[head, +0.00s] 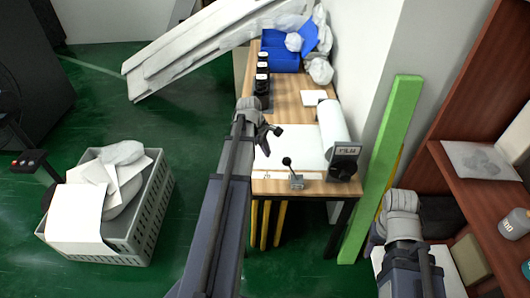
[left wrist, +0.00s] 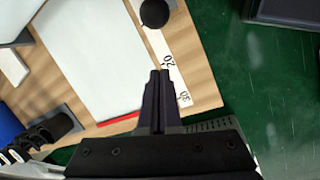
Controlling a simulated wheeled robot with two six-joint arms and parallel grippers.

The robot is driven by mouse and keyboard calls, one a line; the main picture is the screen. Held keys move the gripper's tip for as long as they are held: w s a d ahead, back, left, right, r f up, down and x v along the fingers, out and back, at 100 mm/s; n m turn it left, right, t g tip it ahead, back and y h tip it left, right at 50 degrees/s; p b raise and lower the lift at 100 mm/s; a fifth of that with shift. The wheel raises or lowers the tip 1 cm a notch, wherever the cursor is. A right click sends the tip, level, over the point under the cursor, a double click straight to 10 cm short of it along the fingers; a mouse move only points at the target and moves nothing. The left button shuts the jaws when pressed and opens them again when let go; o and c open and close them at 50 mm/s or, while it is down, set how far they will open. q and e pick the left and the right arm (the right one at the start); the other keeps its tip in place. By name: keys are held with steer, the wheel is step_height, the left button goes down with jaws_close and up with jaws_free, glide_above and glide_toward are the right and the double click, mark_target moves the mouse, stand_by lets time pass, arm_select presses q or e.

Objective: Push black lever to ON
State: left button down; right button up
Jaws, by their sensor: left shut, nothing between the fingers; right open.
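The lever, with a round black knob (head: 287,161) on a small grey base (head: 296,181), stands on a white strip at the table's near edge. Its black knob (left wrist: 155,13) also shows at the top of the left wrist view. My left gripper (head: 270,138) is over the table, up and left of the lever in the head view. In the left wrist view its fingers (left wrist: 159,75) are shut and empty, over the strip and apart from the knob.
A black device labelled FILM (head: 344,163) with a white roll (head: 333,125) stands right of the lever. A green post (head: 382,165) rises beside the table. Black bottles (head: 262,78) and blue bins (head: 282,50) are farther back. A grey crate (head: 148,215) is on the left floor.

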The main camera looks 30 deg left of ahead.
arm_select(q)
steer(key=d+f, duration=0.1)
steer(key=d, duration=0.1)
steer(key=w+d+f+b, duration=0.1)
steer(key=d, duration=0.1)
steer(key=shift+w+f, duration=0.15)
steer(key=shift+f, duration=0.05)
arm_select(e)
step_height(320, 180, down, 2)
steer(key=shift+f, duration=0.15)
arm_select(q)
steer(key=shift+w+d+r+y, duration=0.2)
steer(key=shift+d+r+y, duration=0.1)
steer(key=shift+d, duration=0.1)
arm_select(e)
steer(key=shift+r, duration=0.4)
